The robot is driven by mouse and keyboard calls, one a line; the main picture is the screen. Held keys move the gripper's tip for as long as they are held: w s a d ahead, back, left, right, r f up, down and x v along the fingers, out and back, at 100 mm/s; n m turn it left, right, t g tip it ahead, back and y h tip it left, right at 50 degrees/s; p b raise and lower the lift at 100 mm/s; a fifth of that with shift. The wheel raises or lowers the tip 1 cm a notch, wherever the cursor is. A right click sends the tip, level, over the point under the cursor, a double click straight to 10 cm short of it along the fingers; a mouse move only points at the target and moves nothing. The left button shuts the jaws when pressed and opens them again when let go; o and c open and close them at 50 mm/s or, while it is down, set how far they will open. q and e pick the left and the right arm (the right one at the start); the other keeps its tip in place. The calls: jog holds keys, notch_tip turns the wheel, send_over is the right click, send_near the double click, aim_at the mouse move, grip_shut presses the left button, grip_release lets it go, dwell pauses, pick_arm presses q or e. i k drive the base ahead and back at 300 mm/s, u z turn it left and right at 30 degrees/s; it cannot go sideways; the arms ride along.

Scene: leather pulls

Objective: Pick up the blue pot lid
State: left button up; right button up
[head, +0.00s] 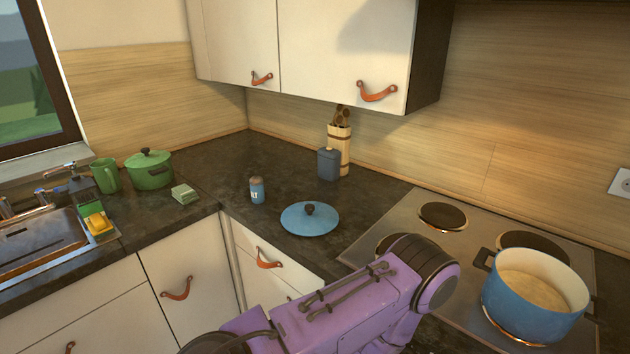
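The blue pot lid (296,225) lies flat on the dark countertop, near its front edge and left of the stove. It has a dark round knob on top. The blue pot (522,312) stands on the stove at the right, uncovered, with pale contents and dark handles. A purple link of one of my arms crosses the bottom of the view, in front of the lid and apart from it in the picture. Neither of my grippers is in view.
A small blue salt shaker (257,191) stands left of the lid. A dark blue canister (328,164) and a utensil holder (340,144) stand behind it. The stove (400,217) lies to the right, the sink (40,245) far left. Cabinets overhang the back counter.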

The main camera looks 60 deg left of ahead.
aim_at(305, 219)
jog(key=z, duration=1.45)
jog(key=k, duration=1.3)
jog(key=u, duration=1.35)
